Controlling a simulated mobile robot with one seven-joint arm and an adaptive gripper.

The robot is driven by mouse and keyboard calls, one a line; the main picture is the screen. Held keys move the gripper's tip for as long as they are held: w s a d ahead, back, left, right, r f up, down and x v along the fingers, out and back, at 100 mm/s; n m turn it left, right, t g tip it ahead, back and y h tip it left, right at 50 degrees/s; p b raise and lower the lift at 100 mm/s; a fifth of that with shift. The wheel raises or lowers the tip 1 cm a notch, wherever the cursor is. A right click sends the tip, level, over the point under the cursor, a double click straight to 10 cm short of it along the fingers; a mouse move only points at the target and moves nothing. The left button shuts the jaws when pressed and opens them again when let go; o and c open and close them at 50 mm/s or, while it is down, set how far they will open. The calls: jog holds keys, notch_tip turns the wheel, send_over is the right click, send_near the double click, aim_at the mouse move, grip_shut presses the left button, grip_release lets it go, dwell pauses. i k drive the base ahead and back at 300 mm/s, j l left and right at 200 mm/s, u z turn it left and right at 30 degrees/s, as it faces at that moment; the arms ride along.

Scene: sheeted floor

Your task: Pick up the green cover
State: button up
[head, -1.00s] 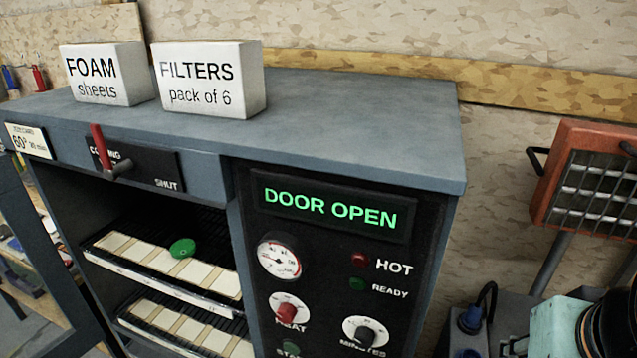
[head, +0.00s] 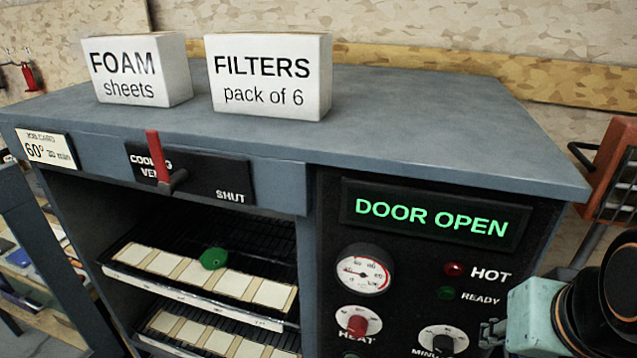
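The green cover (head: 214,258) is a small rounded green piece in the head view. It lies on the upper tray (head: 190,292) inside the open cabinet, on or against the row of cream squares. My gripper's fingers do not show. Only part of my arm (head: 570,318), pale green and black, shows at the lower right, well to the right of the cover and in front of the control panel.
A lower tray (head: 205,340) with more cream squares sits below. The cabinet top (head: 400,115) carries a FOAM sheets box (head: 137,70) and a FILTERS box (head: 268,75). The panel (head: 430,222) reads DOOR OPEN. A red vent lever (head: 154,150) sticks out above the opening. An orange grilled unit (head: 612,165) stands at right.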

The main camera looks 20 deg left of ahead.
aim_at(214, 259)
jog(key=j, duration=1.6)
jog(key=k+j, duration=0.15)
jog(key=j, duration=1.4)
jog(key=k+j+z, duration=0.1)
jog(key=k+z, duration=0.25)
jog(key=k+l+z, duration=0.2)
jog(key=k+l, duration=0.15)
jog(key=l, duration=0.15)
jog(key=i+j+u, duration=0.25)
jog(key=j, duration=0.25)
jog(key=i+j+u, duration=0.3)
jog(key=i+j, duration=0.15)
